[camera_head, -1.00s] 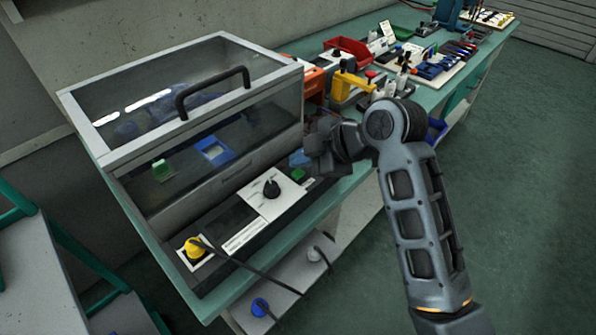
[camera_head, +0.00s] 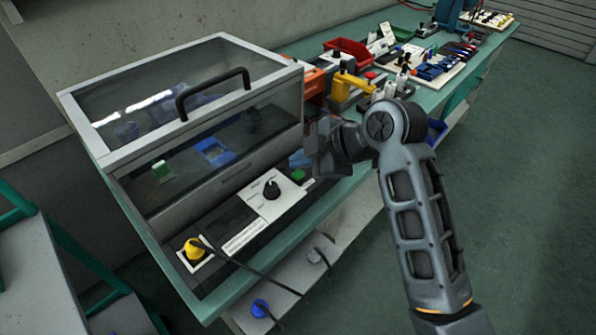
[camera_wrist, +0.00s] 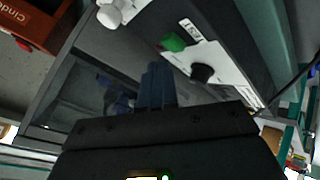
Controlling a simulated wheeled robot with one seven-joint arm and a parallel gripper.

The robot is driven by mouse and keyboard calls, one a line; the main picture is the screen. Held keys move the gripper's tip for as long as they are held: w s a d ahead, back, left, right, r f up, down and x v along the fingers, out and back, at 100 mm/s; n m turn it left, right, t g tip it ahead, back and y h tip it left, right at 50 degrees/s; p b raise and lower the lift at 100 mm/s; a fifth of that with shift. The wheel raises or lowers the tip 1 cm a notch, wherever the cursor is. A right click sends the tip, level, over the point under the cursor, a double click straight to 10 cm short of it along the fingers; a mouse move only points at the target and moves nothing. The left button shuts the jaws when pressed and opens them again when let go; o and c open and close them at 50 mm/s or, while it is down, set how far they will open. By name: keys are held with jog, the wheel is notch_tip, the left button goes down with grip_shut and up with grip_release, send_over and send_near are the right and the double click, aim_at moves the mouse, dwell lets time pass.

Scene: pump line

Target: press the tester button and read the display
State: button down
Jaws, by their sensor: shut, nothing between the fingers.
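The tester is a grey box with a clear lid (camera_head: 190,90) and a black front strip. A white panel (camera_head: 262,205) on the strip carries a black knob (camera_head: 271,189) and a green button (camera_head: 298,175). In the wrist view the green button (camera_wrist: 174,42) sits beside a TEST label, with the black knob (camera_wrist: 203,73) near it. My gripper (camera_head: 299,158) is shut and empty, just above and behind the green button in the head view. Its fingertips (camera_wrist: 157,72) appear apart from the button in the wrist view. I cannot make out a lit display.
A yellow knob (camera_head: 195,248) with a black cable is at the strip's near end. A black handle (camera_head: 212,88) stands up from the lid. Red, yellow and blue items crowd the bench behind my gripper. The floor at the right is clear.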

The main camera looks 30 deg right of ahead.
aim_at(302, 176)
jog(key=shift+f, duration=0.1)
dwell(0.6)
jog(key=shift+f, duration=0.35)
jog(key=shift+f+b, duration=0.35)
jog(key=shift+f, duration=0.1)
dwell(0.7)
jog(key=shift+r, duration=0.15)
jog(key=shift+r+p, duration=0.75)
jog(key=shift+p, duration=0.1)
notch_tip(302, 176, up, 5)
jog(key=p, duration=0.4)
dwell(0.8)
